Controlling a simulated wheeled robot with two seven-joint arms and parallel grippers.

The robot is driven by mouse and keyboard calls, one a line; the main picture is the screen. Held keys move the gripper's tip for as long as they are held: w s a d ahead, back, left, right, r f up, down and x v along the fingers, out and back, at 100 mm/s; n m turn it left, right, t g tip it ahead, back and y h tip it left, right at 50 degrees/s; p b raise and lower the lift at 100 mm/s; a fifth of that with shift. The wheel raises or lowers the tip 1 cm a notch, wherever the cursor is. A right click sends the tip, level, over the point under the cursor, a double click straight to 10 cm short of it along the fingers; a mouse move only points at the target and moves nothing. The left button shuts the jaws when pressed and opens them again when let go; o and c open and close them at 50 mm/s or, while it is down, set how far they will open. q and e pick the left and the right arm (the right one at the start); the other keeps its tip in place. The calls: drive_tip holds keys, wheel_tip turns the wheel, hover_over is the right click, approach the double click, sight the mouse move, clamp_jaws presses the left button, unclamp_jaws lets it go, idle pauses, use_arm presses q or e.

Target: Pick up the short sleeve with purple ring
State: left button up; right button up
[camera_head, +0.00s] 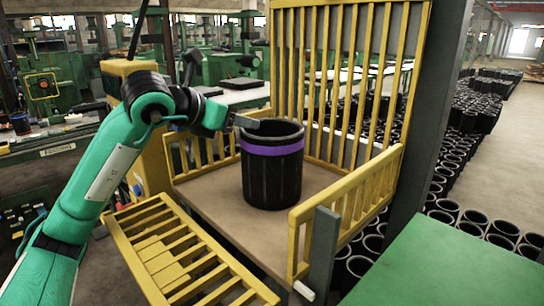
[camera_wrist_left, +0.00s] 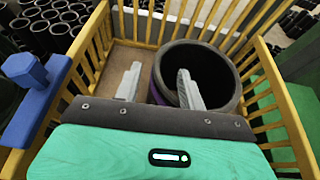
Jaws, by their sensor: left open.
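The black short sleeve with a purple ring (camera_head: 271,175) stands upright on the brown floor of a yellow-railed crate in the head view. Its purple ring runs around it just below the rim. My left gripper (camera_head: 245,121) is open at the left side of the sleeve's rim. In the left wrist view the sleeve (camera_wrist_left: 215,75) is right of centre, its open top facing the camera. There the left gripper (camera_wrist_left: 159,67) has one finger left of the sleeve and the other overlapping its near-left rim. Contact cannot be told. My right gripper is not in view.
Yellow slatted rails (camera_head: 355,200) surround the crate, and a lowered yellow panel (camera_head: 185,262) is at its front left. A dark post (camera_head: 430,110) stands right of it. The crate floor beside the sleeve is clear.

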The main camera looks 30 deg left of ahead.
use_arm(q)
drive_tip(key=shift+x, duration=1)
drive_tip(key=shift+s+r, duration=0.1)
drive_tip(key=shift+c, duration=0.2)
clamp_jaws()
idle(0.4)
